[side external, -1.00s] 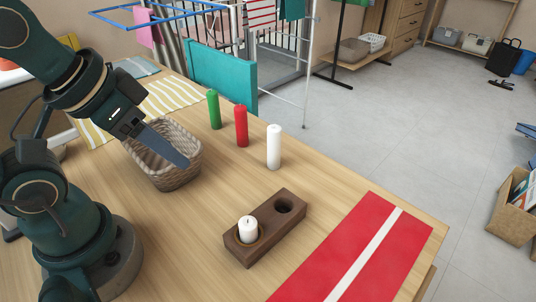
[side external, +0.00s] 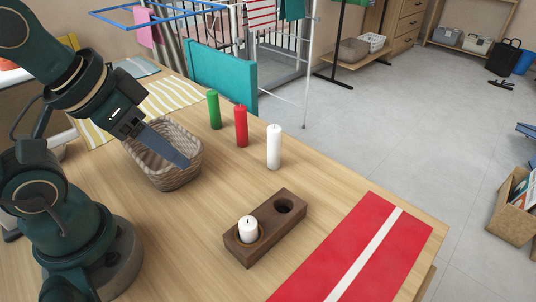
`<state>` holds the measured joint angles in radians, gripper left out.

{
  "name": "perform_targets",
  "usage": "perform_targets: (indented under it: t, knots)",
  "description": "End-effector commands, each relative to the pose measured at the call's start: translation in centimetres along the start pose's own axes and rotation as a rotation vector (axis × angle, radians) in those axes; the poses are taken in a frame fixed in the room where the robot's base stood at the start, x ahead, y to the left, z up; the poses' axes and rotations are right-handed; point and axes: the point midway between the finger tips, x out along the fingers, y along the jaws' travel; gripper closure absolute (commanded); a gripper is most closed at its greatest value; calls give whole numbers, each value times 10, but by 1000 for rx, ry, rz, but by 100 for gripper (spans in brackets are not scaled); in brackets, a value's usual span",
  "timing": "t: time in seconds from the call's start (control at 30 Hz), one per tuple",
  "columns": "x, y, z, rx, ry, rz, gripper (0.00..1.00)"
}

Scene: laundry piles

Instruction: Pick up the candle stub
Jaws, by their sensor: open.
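The candle stub (side external: 248,229) is short and white with a dark wick. It stands upright in the near left hole of a dark wooden two-hole holder (side external: 266,243). The holder's other hole (side external: 284,206) is empty. My gripper (side external: 176,155) is open and empty. It is over the wicker basket, up and to the left of the stub and well apart from it. From this side its fingers overlap, so the gap between them is hidden.
A wicker basket (side external: 172,180) stands beneath my gripper. Tall green (side external: 215,110), red (side external: 241,127) and white (side external: 274,148) candles stand upright behind the holder. A red cloth with a white stripe (side external: 392,243) lies to the right. The wood between basket and holder is clear.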

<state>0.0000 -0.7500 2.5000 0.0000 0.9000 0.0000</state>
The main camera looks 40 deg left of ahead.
Motion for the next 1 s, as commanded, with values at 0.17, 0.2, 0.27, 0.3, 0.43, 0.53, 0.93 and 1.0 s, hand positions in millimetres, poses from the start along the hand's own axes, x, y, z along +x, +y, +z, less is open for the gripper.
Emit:
perform_targets:
  t: [0.17, 0.2, 0.27, 0.3, 0.43, 0.53, 0.93, 1.0]
  knots:
    - [0, 0, 0, 0, 0, 0, 50]
    - [0, 0, 0, 0, 0, 0, 35]
    - [0, 0, 0, 0, 0, 0, 31]
    - [0, 0, 0, 0, 0, 0, 31]
    - [0, 0, 0, 0, 0, 0, 31]
    - [0, 0, 1, -6, -4, 0, 31]
    - [1, 42, 5, -356, -376, 188, 31]
    - [5, 49, 3, -440, -474, 219, 31]
